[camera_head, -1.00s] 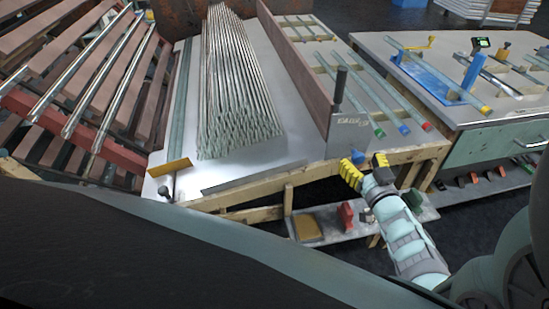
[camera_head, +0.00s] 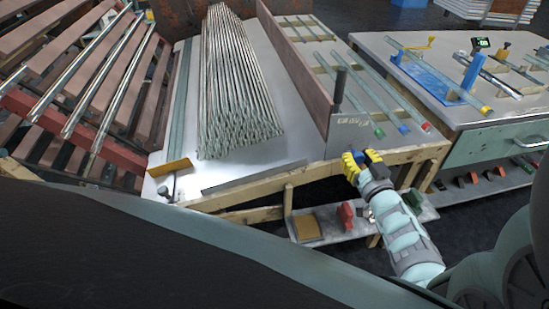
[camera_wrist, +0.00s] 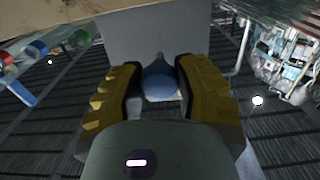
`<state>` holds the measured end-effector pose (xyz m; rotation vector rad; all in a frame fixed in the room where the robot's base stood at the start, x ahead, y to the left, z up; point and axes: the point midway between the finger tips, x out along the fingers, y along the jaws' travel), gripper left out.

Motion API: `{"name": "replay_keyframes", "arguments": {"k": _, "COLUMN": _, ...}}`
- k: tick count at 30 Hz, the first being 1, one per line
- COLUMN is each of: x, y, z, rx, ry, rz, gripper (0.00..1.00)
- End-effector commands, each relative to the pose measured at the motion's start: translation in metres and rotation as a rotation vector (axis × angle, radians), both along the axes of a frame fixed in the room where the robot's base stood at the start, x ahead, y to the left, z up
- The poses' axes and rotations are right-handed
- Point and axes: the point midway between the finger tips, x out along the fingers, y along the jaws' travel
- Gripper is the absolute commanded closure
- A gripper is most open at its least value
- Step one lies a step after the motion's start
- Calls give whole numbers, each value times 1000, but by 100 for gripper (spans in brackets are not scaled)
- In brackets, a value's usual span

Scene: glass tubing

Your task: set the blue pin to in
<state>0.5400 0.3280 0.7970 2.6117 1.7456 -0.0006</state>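The blue pin (camera_wrist: 158,80) shows in the wrist view as a round blue knob with a grey tip, in front of a grey plate. My gripper (camera_wrist: 160,85) has its two yellow ridged fingers on either side of the knob, with no clear gap left, so it looks shut on it. In the head view my gripper (camera_head: 362,159) is at the front end of the tube rack, just below the grey end plate (camera_head: 352,133). The pin's shaft and its seat are hidden there by the fingers.
Glass tubes with green, blue and red ends (camera_head: 403,129) lie on the rack just right of the plate. A wooden rail (camera_head: 415,153) runs close by my gripper. A lower shelf (camera_head: 330,232) holds small blocks. A bundle of tubes (camera_head: 235,90) lies left.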

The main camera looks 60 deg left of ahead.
Motion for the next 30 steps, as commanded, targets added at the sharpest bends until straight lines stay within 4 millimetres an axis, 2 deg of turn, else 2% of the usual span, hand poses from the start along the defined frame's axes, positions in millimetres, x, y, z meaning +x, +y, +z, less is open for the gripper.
{"name": "replay_keyframes", "arguments": {"k": 1, "x": -1, "y": 0, "z": 0, "rx": 1, "ry": 0, "rz": 2, "gripper": 80}}
{"name": "replay_keyframes", "arguments": {"k": 7, "x": 0, "y": 0, "z": 0, "rx": 1, "ry": 0, "rz": 1, "gripper": 100}}
{"name": "replay_keyframes", "arguments": {"k": 14, "x": 1, "y": 2, "z": 0, "rx": 2, "ry": -1, "rz": 1, "gripper": 100}}
{"name": "replay_keyframes", "arguments": {"k": 24, "x": 10, "y": 25, "z": 1, "rx": 2, "ry": -1, "rz": 2, "gripper": 100}}
{"name": "replay_keyframes", "arguments": {"k": 30, "x": 10, "y": 25, "z": 0, "rx": -1, "ry": -1, "rz": 2, "gripper": 100}}
